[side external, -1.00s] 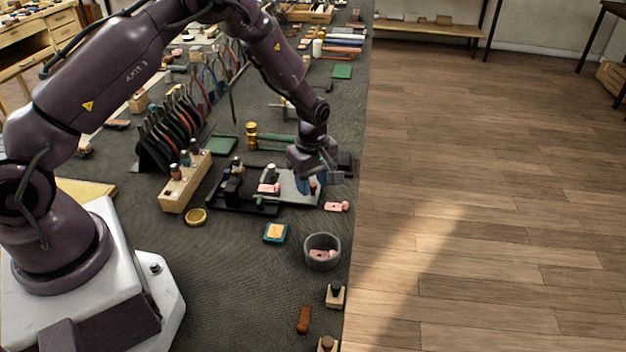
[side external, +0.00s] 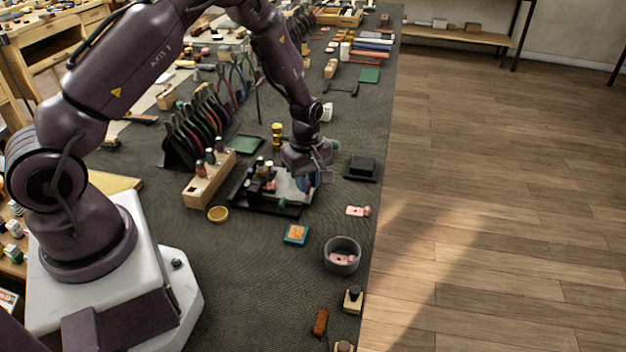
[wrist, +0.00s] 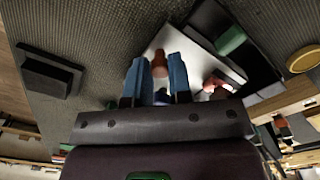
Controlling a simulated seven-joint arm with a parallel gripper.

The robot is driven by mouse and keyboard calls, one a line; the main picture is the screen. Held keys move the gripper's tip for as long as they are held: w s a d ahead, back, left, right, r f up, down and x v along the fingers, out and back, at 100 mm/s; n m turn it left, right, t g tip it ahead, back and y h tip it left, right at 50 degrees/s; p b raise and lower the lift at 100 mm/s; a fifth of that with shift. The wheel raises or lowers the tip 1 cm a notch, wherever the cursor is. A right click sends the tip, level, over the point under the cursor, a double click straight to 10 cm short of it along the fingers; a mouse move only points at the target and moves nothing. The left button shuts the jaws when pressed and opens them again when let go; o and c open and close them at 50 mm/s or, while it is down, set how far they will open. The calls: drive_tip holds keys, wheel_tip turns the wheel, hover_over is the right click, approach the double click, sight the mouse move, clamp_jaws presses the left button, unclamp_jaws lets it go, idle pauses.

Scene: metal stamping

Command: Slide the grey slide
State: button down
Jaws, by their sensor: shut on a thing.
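The grey slide (side external: 284,187) is a pale flat plate on a black base (side external: 240,200). In the wrist view the slide (wrist: 195,42) runs between my fingers and beyond them. A reddish-brown knob (wrist: 159,64) stands on it between my two blue fingertips. My gripper (side external: 306,184) is low over the right end of the slide and shut on the knob; the fingers also show in the wrist view (wrist: 157,74). My gripper hides part of the slide's right end in the side view. A pink piece (side external: 270,185) lies near the slide's left part.
A black block (side external: 360,166) stands right of my gripper. A grey bowl (side external: 342,245) with pink pieces and a loose pink piece (side external: 357,211) are nearer the table edge. A wooden holder (side external: 207,184) with bottles stands left of the base.

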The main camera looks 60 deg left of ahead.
drive_tip(key=c, duration=1)
unclamp_jaws()
drive_tip(key=shift+c, duration=0.2)
wheel_tip(320, 180, up, 13)
drive_tip(key=s+d+r+m+t, duration=0.2)
drive_tip(key=s+d+r+m, duration=0.2)
drive_tip(key=s+r+m, duration=0.5)
drive_tip(key=s+d+r+m+t, duration=0.3)
drive_tip(key=s+d+r+m, duration=0.2)
drive_tip(key=s+r+m, duration=0.4)
drive_tip(key=s+r, duration=0.1)
drive_tip(key=s, duration=0.1)
drive_tip(key=shift+s+d+t, duration=0.15)
drive_tip(key=shift+s+t, duration=0.15)
